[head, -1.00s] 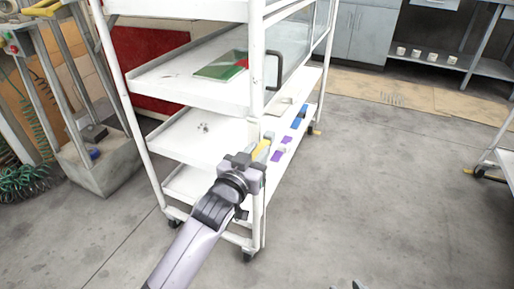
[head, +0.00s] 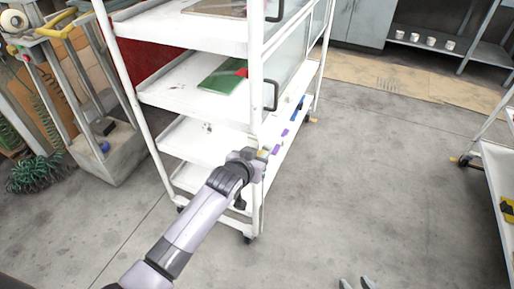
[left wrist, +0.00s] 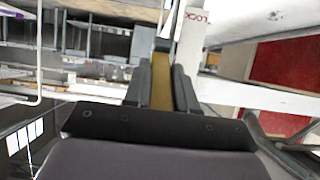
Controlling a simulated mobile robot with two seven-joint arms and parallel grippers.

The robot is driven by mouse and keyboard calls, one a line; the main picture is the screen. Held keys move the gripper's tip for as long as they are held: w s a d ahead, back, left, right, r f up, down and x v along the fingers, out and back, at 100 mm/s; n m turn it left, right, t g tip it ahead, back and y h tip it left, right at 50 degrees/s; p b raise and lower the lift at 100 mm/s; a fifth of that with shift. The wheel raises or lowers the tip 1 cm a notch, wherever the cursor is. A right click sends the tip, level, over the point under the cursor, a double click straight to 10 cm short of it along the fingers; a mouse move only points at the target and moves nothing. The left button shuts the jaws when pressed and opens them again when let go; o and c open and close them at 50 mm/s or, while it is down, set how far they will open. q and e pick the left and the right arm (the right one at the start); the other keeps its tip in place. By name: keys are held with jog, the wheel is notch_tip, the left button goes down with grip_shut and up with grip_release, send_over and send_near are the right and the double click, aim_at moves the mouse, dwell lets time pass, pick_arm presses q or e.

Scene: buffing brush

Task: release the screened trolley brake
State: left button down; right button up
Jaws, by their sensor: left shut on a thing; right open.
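The white trolley (head: 192,93) stands left of centre in the head view, with several shelves. My left gripper (head: 259,156) is at its near front post, low on the frame. It is shut on a yellow brake lever (left wrist: 162,88), which lies between the two dark fingers in the left wrist view. A dark piece shows at the lever's far end. A white plate with red lettering (left wrist: 198,17), partly readable as "LOCK", is just beyond the fingers. My right gripper (head: 357,284) shows only its fingertips at the bottom edge of the head view, apart and empty.
A green book-like item (head: 223,80) lies on a trolley shelf beside a dark handle (head: 270,96). Purple and blue pieces (head: 290,122) sit along the trolley's right side. Another white trolley (head: 497,165) stands at right. Open grey floor (head: 380,190) lies between.

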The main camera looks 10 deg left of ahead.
pick_arm(q)
jog(key=shift+w+r+g+p, duration=0.25)
jog(key=shift+r+g+p, duration=0.35)
jog(key=shift+p, duration=0.6)
jog(key=shift+d+f, duration=0.1)
jog(key=shift+f, duration=0.05)
jog(key=shift+p, duration=0.3)
jog(key=c, duration=0.9)
grip_release()
jog(key=shift+s+r, duration=0.3)
jog(key=shift+s, duration=0.05)
jog(key=shift+p+v, duration=0.9)
jog(key=shift+v, duration=2.2)
